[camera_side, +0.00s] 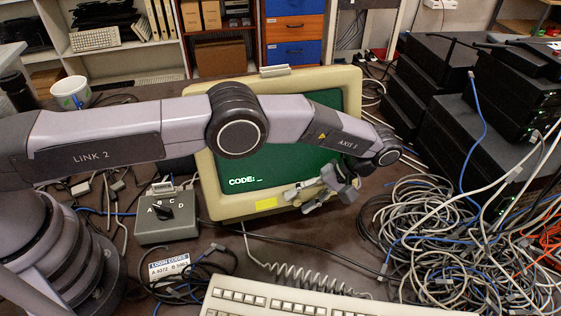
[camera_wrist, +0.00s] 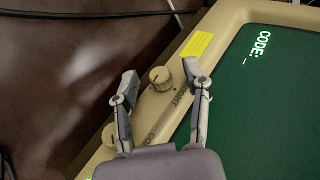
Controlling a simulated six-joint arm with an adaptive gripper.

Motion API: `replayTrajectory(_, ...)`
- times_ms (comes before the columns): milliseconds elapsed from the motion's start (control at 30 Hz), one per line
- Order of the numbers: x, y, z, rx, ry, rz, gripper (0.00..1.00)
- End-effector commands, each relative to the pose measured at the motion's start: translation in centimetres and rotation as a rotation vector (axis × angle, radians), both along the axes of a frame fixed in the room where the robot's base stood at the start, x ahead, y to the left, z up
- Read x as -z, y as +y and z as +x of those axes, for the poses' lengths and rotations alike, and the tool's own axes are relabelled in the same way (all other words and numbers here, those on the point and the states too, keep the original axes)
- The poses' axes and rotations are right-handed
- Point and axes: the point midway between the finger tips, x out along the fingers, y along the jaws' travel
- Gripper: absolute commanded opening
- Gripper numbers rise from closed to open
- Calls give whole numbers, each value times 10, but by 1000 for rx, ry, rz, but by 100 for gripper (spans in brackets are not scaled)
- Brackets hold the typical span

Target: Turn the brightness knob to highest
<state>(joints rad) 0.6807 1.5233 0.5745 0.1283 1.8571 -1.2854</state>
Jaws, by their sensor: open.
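The monitor (camera_side: 235,206) has a beige frame and a lit green screen (camera_wrist: 265,100) reading "CODE: _". In the wrist view a round beige knob (camera_wrist: 160,78) with a pointer ridge sits on the lower frame, beside a partly covered label that I cannot read fully. A second knob (camera_wrist: 109,135) is mostly hidden behind my left finger, near a label starting "CO". My gripper (camera_wrist: 160,74) is open, its fingertips on either side of the first knob; I cannot tell whether they touch it. In the side view my gripper (camera_side: 322,190) covers the knobs at the monitor's lower right.
A yellow note (camera_wrist: 196,44) is on the frame near the knob. A keyboard (camera_side: 320,300) lies in front of the monitor. A switch box (camera_side: 166,222) marked A to D stands left, and a cable heap (camera_side: 440,235) lies right.

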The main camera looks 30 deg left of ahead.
Motion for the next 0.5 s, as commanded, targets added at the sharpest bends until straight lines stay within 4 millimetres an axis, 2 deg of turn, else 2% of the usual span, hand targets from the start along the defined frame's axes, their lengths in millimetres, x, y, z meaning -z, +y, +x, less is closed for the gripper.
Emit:
replayTrajectory(167, -8, 0, 0, 0, -1, -1, 47)
replayTrajectory(500, -72, 0, 0, 0, -2, -2, 47)
